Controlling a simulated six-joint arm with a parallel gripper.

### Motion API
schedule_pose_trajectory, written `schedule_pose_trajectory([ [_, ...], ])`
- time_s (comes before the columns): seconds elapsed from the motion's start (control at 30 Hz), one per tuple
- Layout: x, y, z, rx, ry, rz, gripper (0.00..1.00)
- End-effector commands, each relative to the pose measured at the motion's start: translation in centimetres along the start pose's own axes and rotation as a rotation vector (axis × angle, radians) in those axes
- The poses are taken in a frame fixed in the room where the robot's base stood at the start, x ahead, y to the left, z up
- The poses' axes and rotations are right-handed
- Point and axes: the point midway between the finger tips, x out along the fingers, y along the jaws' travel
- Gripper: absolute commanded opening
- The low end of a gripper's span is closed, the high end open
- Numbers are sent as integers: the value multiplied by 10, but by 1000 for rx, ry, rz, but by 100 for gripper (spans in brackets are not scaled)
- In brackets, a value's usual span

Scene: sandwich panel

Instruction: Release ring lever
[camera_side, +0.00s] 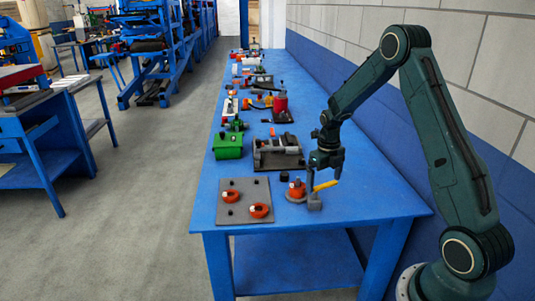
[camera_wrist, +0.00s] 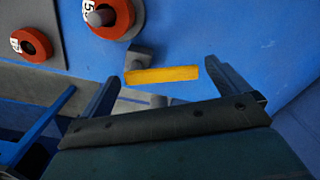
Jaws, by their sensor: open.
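The yellow lever (camera_side: 325,186) sticks out at a grey post (camera_side: 314,203) near the front right of the blue bench. In the wrist view the yellow bar (camera_wrist: 161,75) lies across the gap between my fingers, and a grey block touches or stands near its left end. My gripper (camera_side: 326,170) is open, pointing down just above the lever. In the wrist view its fingers (camera_wrist: 162,84) are spread to either side of the bar; I cannot tell whether they touch it. An orange ring (camera_side: 297,191) with a dark knob sits left of the post; it shows numbered (camera_wrist: 112,18) in the wrist view.
A grey panel (camera_side: 243,187) with two orange rings lies to the left. A green bin (camera_side: 228,146) and a dark tray with grey parts (camera_side: 278,158) stand behind. Several more items line the bench further back. The bench's front right corner (camera_side: 385,205) is clear.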

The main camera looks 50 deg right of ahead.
Motion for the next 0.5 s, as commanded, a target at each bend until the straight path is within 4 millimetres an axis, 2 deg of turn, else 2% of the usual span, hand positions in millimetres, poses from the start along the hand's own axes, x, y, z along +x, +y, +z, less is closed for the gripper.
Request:
schedule_pose_trajectory([
  [0.27,-19,0,1,0,-3,-1,100],
  [0.5,-54,0,1,0,-6,-1,100],
])
